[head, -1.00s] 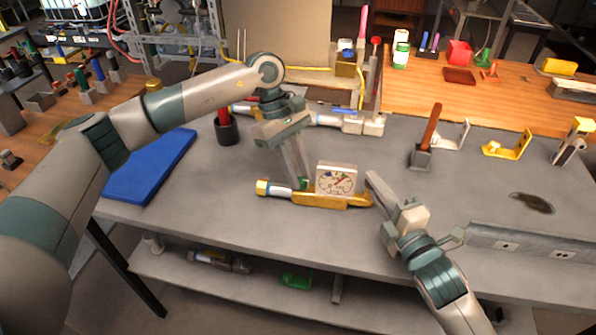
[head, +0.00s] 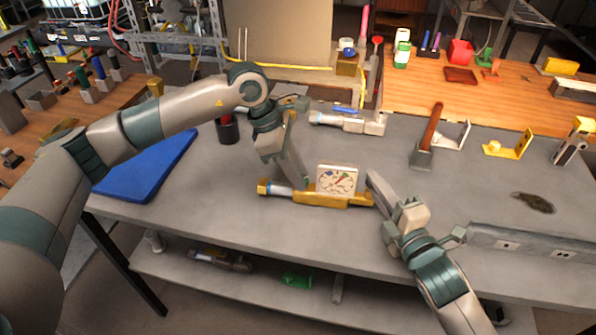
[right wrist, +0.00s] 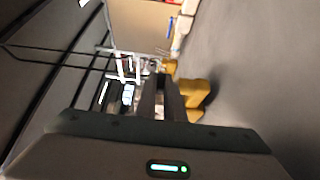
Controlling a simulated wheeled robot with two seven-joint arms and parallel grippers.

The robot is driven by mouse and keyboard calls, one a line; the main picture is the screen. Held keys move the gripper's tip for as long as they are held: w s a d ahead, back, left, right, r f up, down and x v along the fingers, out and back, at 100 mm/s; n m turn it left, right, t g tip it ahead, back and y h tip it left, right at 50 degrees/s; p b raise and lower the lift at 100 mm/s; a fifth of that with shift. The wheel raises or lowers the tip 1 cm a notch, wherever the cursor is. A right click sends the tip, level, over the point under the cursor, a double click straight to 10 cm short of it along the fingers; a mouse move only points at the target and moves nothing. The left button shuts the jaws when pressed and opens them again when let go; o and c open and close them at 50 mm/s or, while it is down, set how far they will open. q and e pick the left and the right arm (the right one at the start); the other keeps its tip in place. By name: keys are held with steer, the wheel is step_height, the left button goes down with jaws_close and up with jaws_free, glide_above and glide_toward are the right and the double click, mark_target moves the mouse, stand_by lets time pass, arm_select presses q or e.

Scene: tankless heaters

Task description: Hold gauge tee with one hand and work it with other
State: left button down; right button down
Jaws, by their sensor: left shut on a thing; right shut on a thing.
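The gauge tee (head: 340,201) has a yellow brass body, a square white-faced dial gauge (head: 337,180) standing on it and a white and blue section at its left end. It lies low over the grey bench in the head view. My right gripper (head: 370,182) is shut on its right end; in the right wrist view the fingers (right wrist: 160,98) hide much of the tee, with brass (right wrist: 196,95) showing beside them. My left gripper (head: 301,184) reaches down from behind, shut on the tee just left of the gauge.
A blue mat (head: 147,166) and a dark cup (head: 227,129) lie to the left. A pipe fitting with a blue handle (head: 350,119) is behind. A wooden-handled tool (head: 428,137) and a grey channel (head: 535,248) are to the right. Bare bench lies in front.

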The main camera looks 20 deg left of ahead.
arm_select(q)
steer(key=c, duration=2.5)
jaws_free()
steer(key=n, duration=0.2)
steer(key=n+t, duration=0.1)
steer(key=n+t+y, duration=0.1)
steer(key=n, duration=0.1)
steer(key=shift+s+d+n, duration=0.1)
steer(key=shift+s+n, duration=0.15)
steer(key=shift+n, duration=0.05)
steer(key=shift+c, duration=0.2)
steer(key=shift+s+d+n+t+y, duration=0.1)
steer(key=shift+n+t+y, duration=0.2)
steer(key=shift+n, duration=0.85)
steer(key=shift+s+n+t+y, duration=0.1)
steer(key=shift+n+t+y, duration=0.2)
steer(key=shift+n, duration=0.85)
jaws_close()
steer(key=o, duration=1.1)
jaws_free()
steer(key=shift+c, duration=0.2)
steer(key=shift+w, duration=0.1)
